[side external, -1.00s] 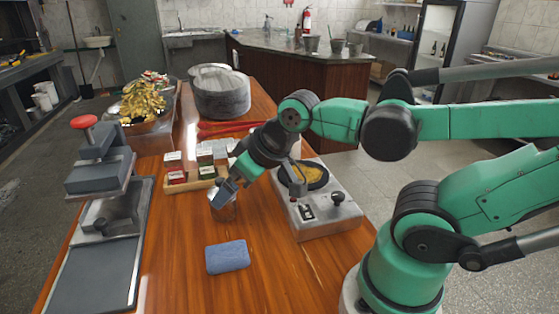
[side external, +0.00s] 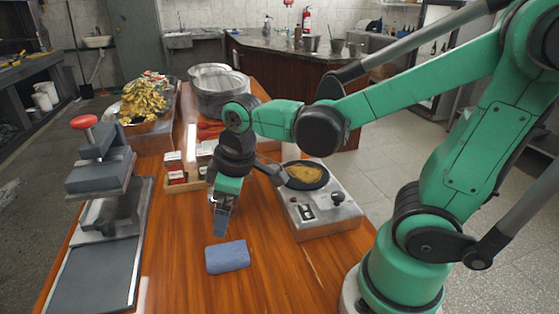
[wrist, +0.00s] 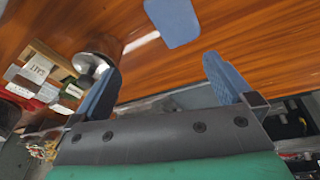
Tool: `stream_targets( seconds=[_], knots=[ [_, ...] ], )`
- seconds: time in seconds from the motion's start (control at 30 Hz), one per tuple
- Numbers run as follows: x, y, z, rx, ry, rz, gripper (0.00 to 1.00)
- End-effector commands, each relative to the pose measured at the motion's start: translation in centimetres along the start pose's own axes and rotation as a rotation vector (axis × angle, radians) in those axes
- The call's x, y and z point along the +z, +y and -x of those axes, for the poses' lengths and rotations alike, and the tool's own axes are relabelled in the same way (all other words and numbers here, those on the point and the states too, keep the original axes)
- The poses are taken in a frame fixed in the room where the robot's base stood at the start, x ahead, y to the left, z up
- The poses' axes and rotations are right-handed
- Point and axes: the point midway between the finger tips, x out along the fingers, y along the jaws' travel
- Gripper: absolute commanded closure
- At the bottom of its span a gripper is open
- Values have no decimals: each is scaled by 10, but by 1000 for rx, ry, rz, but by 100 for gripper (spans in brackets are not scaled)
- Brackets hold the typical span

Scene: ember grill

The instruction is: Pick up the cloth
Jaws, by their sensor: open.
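The cloth (side external: 228,257) is a blue folded rectangle lying flat on the wooden table, near its front. It also shows at the top of the wrist view (wrist: 174,20). My gripper (side external: 221,232) points down just behind the cloth in the side view, above the table and apart from the cloth. In the wrist view its two blue fingers (wrist: 162,72) are spread wide with nothing between them.
A stove (side external: 322,212) with a pan (side external: 305,176) of food stands right of my gripper. A press (side external: 100,185) stands at the left. A wooden box (side external: 181,184) of packets and a metal cup (wrist: 93,62) are close by. Table around the cloth is clear.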

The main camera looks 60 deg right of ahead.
Motion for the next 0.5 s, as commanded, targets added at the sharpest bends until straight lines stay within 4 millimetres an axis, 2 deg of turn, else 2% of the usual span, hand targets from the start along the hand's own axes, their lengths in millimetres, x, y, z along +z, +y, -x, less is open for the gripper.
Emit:
stream_targets(
  seconds=[0.2,0.5],
  knots=[
    [-2,-12,-31,-99,-174,252,0],
    [2,-17,-50,-140,-229,337,0]
  ],
)
